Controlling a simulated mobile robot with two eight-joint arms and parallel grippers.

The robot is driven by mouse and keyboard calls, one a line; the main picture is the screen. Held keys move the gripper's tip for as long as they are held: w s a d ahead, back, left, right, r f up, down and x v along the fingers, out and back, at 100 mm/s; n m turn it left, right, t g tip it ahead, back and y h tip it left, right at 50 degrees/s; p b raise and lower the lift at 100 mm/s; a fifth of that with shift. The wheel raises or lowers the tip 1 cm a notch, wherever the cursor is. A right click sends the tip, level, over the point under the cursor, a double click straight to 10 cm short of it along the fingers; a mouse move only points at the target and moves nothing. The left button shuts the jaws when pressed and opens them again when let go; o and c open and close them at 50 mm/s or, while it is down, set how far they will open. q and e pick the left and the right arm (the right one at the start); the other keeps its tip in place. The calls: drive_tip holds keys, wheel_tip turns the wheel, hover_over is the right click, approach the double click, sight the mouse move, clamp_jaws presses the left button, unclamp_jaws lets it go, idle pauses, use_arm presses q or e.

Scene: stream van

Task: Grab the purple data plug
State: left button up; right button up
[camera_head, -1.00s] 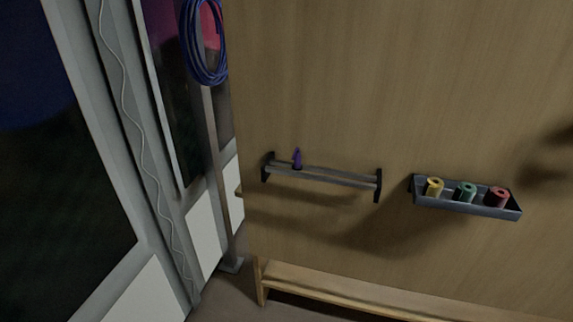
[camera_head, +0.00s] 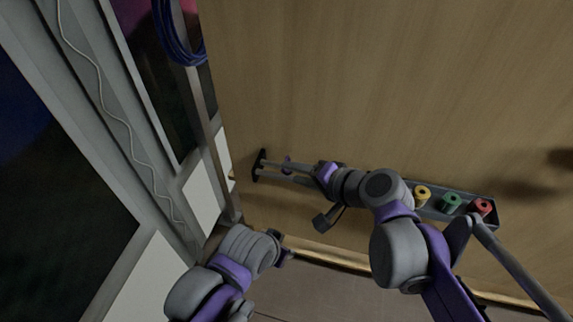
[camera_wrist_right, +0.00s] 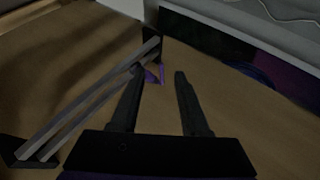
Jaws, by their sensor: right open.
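The small purple data plug (camera_head: 287,164) stands at the rack (camera_head: 260,166), near its left end on the wooden wall. In the head view my right gripper (camera_head: 306,174) reaches along the rack from the right. My left gripper (camera_head: 284,256) is low in front of the wall, its jaws unclear.
A tray (camera_head: 430,214) holding yellow, green and red rolls is on the wall to the right, partly behind my right arm. A blue cable coil (camera_head: 176,45) hangs at upper left. A wooden ledge runs along the wall's bottom. The upper wall is clear.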

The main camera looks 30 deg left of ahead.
sight(285, 172)
drive_tip(key=x, duration=0.3)
drive_tip(key=w+x, duration=0.1)
drive_tip(key=x, duration=0.2)
drive_tip(key=shift+d+r, duration=0.1)
drive_tip(key=shift+r, duration=0.1)
clamp_jaws()
